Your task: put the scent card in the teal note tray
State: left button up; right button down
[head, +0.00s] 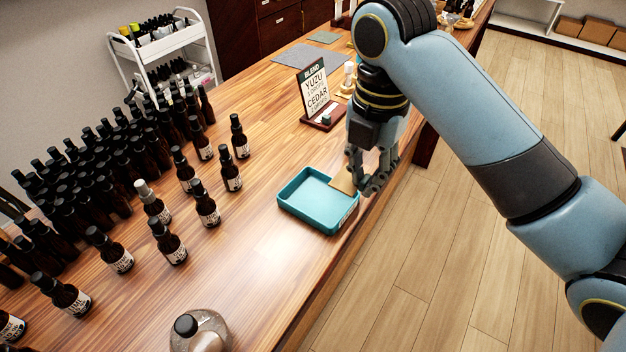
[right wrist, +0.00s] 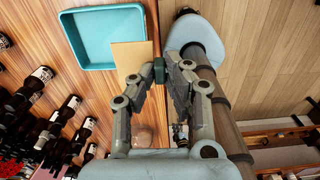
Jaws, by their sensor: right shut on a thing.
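The teal note tray (head: 308,200) lies on the wooden table near its right edge in the head view. It also shows at the top of the right wrist view (right wrist: 92,38), and its visible floor is bare. My right gripper (head: 368,186) is at the tray's right side, with its fingers shut on the tan scent card (head: 345,182). In the right wrist view, the card (right wrist: 132,55) sticks out from the fingertips (right wrist: 158,72) and overlaps the tray's near corner. Whether the card touches the rim is unclear. My left gripper is not in view.
Dark dropper bottles (head: 110,160) crowd the table's left side, with several labelled ones (head: 207,205) nearer the tray. A blend sign (head: 314,92) stands behind the tray. A dark-capped vessel (head: 200,330) is at the front.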

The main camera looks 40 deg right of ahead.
jog(key=p, duration=0.1)
send_over(315, 200)
jog(key=f, duration=0.5)
jog(key=shift+s+d+f, duration=0.1)
jog(key=shift+s+f, duration=0.1)
jog(key=shift+f, duration=0.05)
jog(key=shift+w+f, duration=0.2)
notch_tip(315, 200, down, 3)
jog(key=shift+f+p, duration=0.1)
jog(key=shift+p, duration=0.45)
jog(key=shift+f, duration=0.4)
jog(key=shift+f, duration=0.1)
jog(key=c, duration=1.4)
grip_release()
jog(key=shift+o, duration=0.2)
notch_tip(315, 200, up, 12)
jog(key=b, duration=0.1)
